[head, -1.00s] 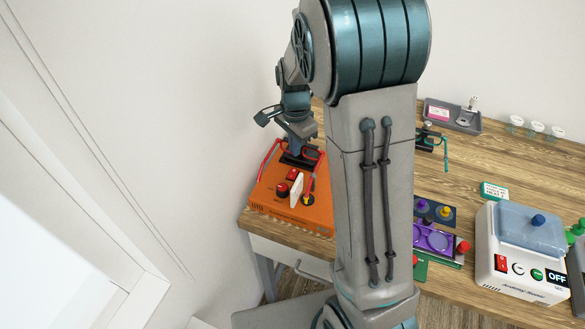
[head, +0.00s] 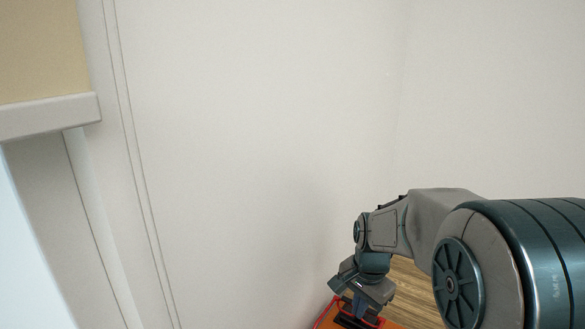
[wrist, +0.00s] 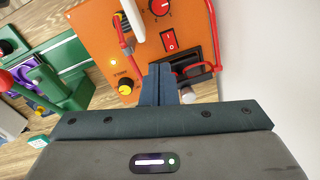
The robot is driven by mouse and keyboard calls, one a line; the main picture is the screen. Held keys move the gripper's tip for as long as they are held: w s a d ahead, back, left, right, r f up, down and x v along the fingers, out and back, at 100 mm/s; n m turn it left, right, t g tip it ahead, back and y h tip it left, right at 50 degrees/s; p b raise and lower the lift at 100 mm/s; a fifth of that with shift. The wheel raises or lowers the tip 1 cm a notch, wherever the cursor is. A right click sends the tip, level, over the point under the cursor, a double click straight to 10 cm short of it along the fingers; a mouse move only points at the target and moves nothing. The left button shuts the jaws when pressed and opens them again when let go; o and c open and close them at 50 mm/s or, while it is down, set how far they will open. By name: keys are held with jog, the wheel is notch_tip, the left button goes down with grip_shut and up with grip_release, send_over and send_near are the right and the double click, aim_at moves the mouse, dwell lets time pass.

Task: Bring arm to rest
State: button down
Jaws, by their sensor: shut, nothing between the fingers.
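An orange box (wrist: 95,40) on the bench fills the upper middle of the wrist view; I read no name on it, so I cannot tell for sure that it is the frame warmer. It bears a red rocker switch (wrist: 169,41), a red knob (wrist: 160,6), a yellow knob (wrist: 126,87) and a small bright light (wrist: 113,62). My gripper (wrist: 159,69) is shut and empty, its tips in front of the box's face below the rocker in the picture. Whether they touch is unclear. In the head view, only a corner of the box (head: 395,325) shows beneath my gripper (head: 357,309).
Thin red curved rods (wrist: 211,40) stand out around a black recess (wrist: 190,66) close by my fingers. A white upright plate (wrist: 132,18) stands on the box. Green things (wrist: 70,75) lie left of it. A pale wall (wrist: 265,70) is close on the right.

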jog(key=s+r+n+t, duration=0.1)
jog(key=s+r+n, duration=0.2)
jog(key=s+n, duration=0.2)
jog(key=s+r+n+t, duration=0.1)
jog(key=s+r+n, duration=0.2)
jog(key=s, duration=0.8)
jog(key=shift+s+r+n+t, duration=0.35)
jog(key=shift+r+n+t, duration=0.05)
jog(key=shift+n, duration=0.6)
jog(key=shift+w, duration=0.15)
dwell(0.3)
